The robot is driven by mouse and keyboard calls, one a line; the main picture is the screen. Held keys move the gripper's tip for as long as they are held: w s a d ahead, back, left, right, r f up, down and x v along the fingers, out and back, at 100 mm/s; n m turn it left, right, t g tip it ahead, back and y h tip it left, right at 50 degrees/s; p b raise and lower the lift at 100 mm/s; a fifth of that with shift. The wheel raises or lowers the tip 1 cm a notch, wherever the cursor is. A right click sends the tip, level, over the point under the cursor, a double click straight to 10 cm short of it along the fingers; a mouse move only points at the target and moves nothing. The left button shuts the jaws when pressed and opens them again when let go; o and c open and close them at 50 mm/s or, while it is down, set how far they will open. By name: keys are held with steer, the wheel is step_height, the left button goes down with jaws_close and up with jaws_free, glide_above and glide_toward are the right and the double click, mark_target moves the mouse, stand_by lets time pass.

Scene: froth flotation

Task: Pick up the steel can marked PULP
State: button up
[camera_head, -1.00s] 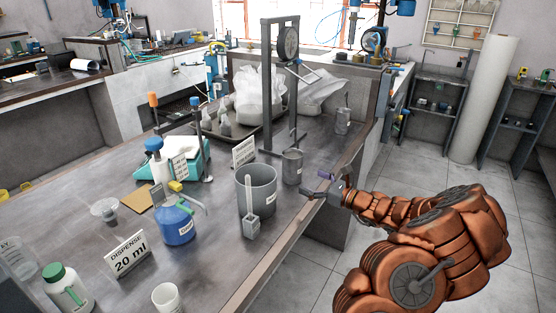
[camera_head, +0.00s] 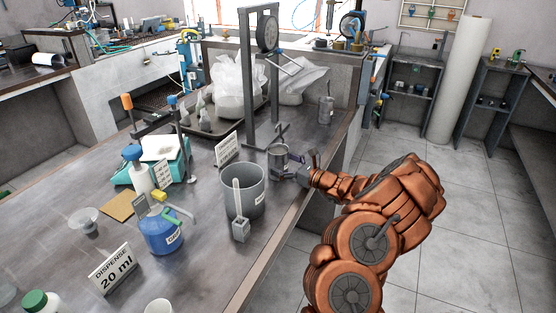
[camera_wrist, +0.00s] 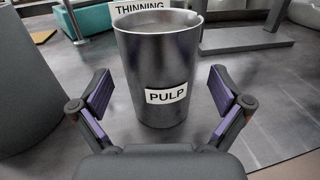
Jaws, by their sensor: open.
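The steel can marked PULP (camera_wrist: 159,65) stands upright on the bench, straight ahead in the wrist view, with its label facing me. It looks filled with grey matter near the rim. In the head view the can (camera_head: 278,156) stands right of the large grey bucket, partly hidden by my gripper. My gripper (camera_wrist: 161,98) is open. Its two purple-padded fingers stand to the left and right of the can's lower part, with a gap showing on each side. In the head view my gripper (camera_head: 303,165) is at the can's right front, low over the bench.
A THINNING card (camera_wrist: 138,8) stands behind the can. A dark metal stand (camera_head: 246,85) with a gauge rises behind. The bench's front edge runs close below my arm.

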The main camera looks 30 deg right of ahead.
steer(key=shift+x, duration=1.05)
steer(key=c, duration=1.8)
